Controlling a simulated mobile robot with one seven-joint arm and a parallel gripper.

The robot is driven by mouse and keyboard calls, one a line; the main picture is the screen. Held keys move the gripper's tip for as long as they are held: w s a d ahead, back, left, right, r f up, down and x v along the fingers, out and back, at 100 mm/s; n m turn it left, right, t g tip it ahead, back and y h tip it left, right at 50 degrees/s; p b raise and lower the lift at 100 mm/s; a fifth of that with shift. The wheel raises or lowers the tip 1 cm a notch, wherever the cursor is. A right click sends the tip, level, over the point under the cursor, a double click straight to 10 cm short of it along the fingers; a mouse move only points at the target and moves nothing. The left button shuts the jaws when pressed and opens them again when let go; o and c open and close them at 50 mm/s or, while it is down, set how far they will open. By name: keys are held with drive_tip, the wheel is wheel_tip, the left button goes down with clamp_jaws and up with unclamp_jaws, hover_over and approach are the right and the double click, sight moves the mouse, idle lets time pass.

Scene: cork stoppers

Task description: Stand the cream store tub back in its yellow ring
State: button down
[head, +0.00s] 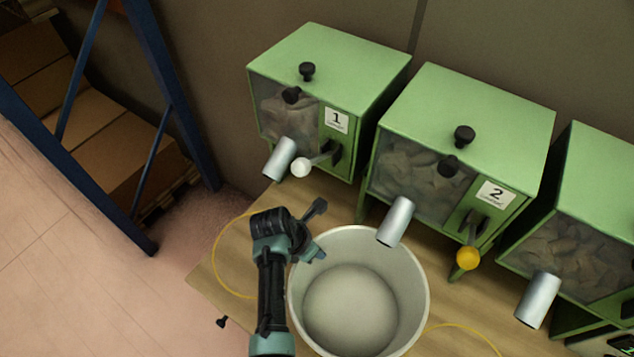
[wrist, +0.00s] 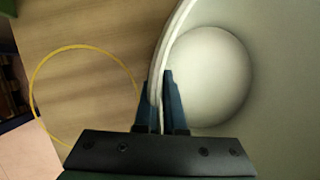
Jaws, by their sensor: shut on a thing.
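The cream tub (head: 407,300) is open at the top and looks empty inside. It is below the spout of dispenser 2, and I cannot tell whether its base touches the table. My gripper (head: 319,253) is shut on the tub's left rim; the wrist view shows one finger on each side of the wall (wrist: 160,98). A thin yellow ring (head: 214,252) lies on the table left of the tub and shows empty in the wrist view (wrist: 84,46). Part of another yellow ring (head: 468,326) shows at the tub's lower right, the rest hidden.
Green dispenser 1 (head: 330,50), dispenser 2 (head: 480,95) and a third dispenser (head: 595,190) line the back of the wooden table (head: 205,283). Metal spouts, such as this one (head: 396,221), and ball-ended levers jut forward near the tub. A blue rack (head: 165,80) stands left, beyond the table edge.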

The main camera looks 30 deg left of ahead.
drive_tip(key=shift+a+f+b, duration=0.1)
drive_tip(key=shift+f+b, duration=0.2)
drive_tip(key=shift+f, duration=0.15)
drive_tip(key=c, duration=1)
unclamp_jaws()
drive_tip(key=shift+s, duration=0.1)
drive_tip(key=shift+r, duration=0.2)
drive_tip(key=v, duration=1.1)
drive_tip(key=shift+r+b, duration=0.4)
drive_tip(key=shift+s, duration=0.1)
